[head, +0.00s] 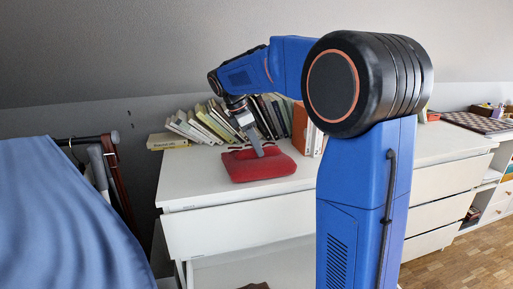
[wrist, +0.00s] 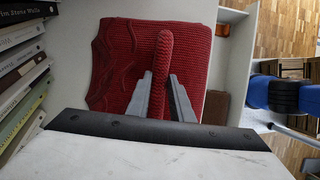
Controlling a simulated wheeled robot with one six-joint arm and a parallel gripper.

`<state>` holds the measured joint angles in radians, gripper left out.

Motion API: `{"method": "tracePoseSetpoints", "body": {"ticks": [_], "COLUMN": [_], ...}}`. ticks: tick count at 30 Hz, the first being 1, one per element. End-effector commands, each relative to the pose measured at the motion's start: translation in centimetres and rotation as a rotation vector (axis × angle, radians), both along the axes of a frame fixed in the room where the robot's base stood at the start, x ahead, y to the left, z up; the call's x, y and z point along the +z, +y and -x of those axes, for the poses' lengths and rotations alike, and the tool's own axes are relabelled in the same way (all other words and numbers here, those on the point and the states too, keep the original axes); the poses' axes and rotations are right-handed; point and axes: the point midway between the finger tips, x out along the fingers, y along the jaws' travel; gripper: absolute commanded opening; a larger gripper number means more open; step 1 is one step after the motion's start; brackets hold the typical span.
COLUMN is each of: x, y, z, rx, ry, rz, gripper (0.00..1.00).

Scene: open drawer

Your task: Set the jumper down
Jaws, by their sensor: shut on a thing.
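The red knitted jumper (head: 259,165) is a folded bundle at the top of the white dresser (head: 183,187), near its front edge. In the wrist view the jumper (wrist: 103,62) fills the upper middle, with a raised fold between the two grey fingers. My gripper (head: 258,153) reaches down onto the jumper from above. In the wrist view my gripper (wrist: 162,92) is shut on that fold. The jumper appears to be at or just above the dresser top; I cannot tell whether it touches.
A row of leaning books (head: 210,122) stands behind the jumper; books (wrist: 18,70) also line the left of the wrist view. An open drawer (head: 250,268) is below the dresser top. The dresser top left of the jumper is clear.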

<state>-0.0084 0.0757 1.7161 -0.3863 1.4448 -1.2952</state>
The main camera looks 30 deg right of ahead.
Motion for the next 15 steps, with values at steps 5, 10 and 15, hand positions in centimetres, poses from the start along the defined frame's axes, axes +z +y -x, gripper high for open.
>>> {"method": "tracePoseSetpoints", "body": {"ticks": [5, 10, 15], "x": [-0.11, -0.26, -0.35], "y": [-0.01, -0.01, -0.01], "z": [-0.02, -0.02, -0.02], "rx": [0.000, -0.001, -0.001], "ry": [-0.002, -0.001, -0.001], "rz": [0.000, 0.000, 0.000], "gripper": [0.00, 0.00, 0.39]}}
